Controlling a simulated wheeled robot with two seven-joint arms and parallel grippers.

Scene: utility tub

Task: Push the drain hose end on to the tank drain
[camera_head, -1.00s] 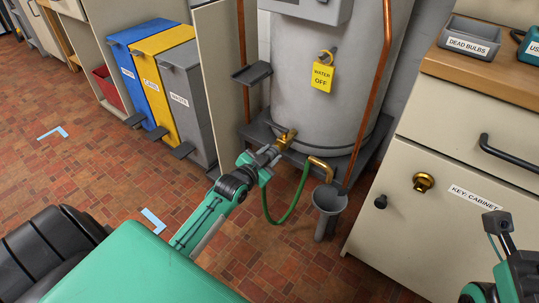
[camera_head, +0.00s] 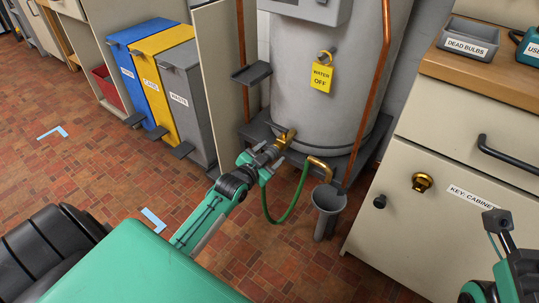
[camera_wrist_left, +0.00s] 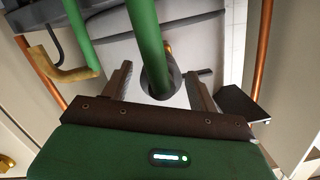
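The tank drain (camera_head: 287,136) is a brass fitting low on the front of the grey tank. A green hose (camera_head: 290,212) loops from a brass elbow (camera_head: 320,165) towards my left gripper (camera_head: 270,158). The hose's grey end (camera_head: 271,151) lies in line with the drain and appears to meet it; how far it is on is unclear. In the left wrist view the hose (camera_wrist_left: 147,35) and its dark end collar (camera_wrist_left: 160,84) lie between my spread fingers (camera_wrist_left: 162,88), with gaps on both sides. My right gripper (camera_head: 500,240) is partly in view at lower right; its finger opening is unclear.
A grey funnel-topped drain pipe (camera_head: 328,198) stands right of the hose loop. Copper pipes (camera_head: 377,90) run beside the tank (camera_head: 325,75). A grey waste bin (camera_head: 190,105) stands left and a key cabinet (camera_head: 440,190) right. The tiled floor in front is open.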

